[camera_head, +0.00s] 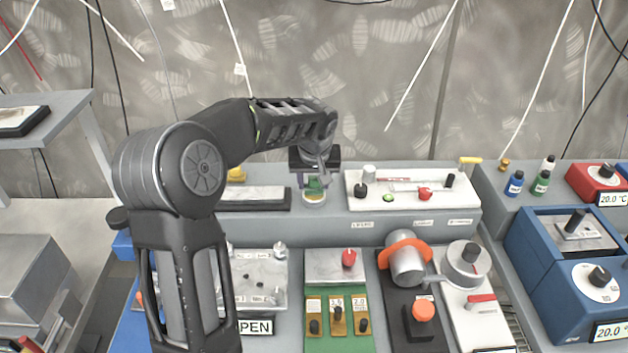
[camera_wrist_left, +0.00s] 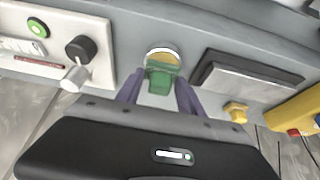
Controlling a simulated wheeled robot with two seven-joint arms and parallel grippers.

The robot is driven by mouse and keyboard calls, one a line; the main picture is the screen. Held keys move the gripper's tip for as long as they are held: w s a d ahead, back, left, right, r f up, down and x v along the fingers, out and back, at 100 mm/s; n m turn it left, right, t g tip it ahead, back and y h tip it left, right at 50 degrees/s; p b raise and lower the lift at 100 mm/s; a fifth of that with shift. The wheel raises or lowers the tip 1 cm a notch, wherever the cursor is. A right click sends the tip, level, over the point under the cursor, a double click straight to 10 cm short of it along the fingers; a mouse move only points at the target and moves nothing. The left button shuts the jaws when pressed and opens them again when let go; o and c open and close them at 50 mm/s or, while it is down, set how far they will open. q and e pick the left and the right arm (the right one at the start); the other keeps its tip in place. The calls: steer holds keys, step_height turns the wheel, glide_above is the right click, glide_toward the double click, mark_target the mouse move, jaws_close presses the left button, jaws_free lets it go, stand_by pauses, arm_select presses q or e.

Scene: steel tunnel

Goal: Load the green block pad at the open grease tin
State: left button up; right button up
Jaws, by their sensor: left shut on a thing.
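My left gripper (camera_head: 315,185) reaches over the back ledge, pointing down. It is shut on the green block (camera_head: 317,184), which also shows between the two purplish fingers in the left wrist view (camera_wrist_left: 160,80). The grease tin (camera_head: 314,198) is a small round open tin with pale yellowish contents, standing on the ledge. In the left wrist view the tin (camera_wrist_left: 163,52) lies just beyond the block's end, and the block overlaps its near rim. I cannot tell whether the block touches the grease. The pad face is hidden. My right gripper is not in view.
A dark tray with a pale slab (camera_head: 254,196) lies left of the tin, with a yellow knob-like piece (camera_head: 236,174) behind it. A white panel with knobs (camera_head: 410,190) stands close on the right. Fixtures, including an orange-collared cylinder (camera_head: 406,262), fill the front bench.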

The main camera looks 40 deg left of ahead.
mark_target(316, 179)
arm_select(q)
steer(key=shift+f+b, duration=0.6)
steer(key=shift+b, duration=0.1)
stand_by(2.1)
steer(key=shift+r, duration=0.1)
steer(key=shift+r+p, duration=2.15)
steer(key=shift+r, duration=1.35)
steer(key=shift+d+f, duration=0.1)
steer(key=shift+d, duration=0.15)
steer(key=s+d+f+m+h, duration=0.1)
steer(key=s+d+f+m, duration=0.1)
steer(key=d, duration=0.9)
steer(key=s+d+f+m+t+h, duration=0.1)
steer(key=d+f+m, duration=0.4)
steer(key=d, duration=0.6)
steer(key=shift+s+d+f+h, duration=0.35)
steer(key=shift+s+f, duration=0.1)
steer(key=shift+f, duration=0.15)
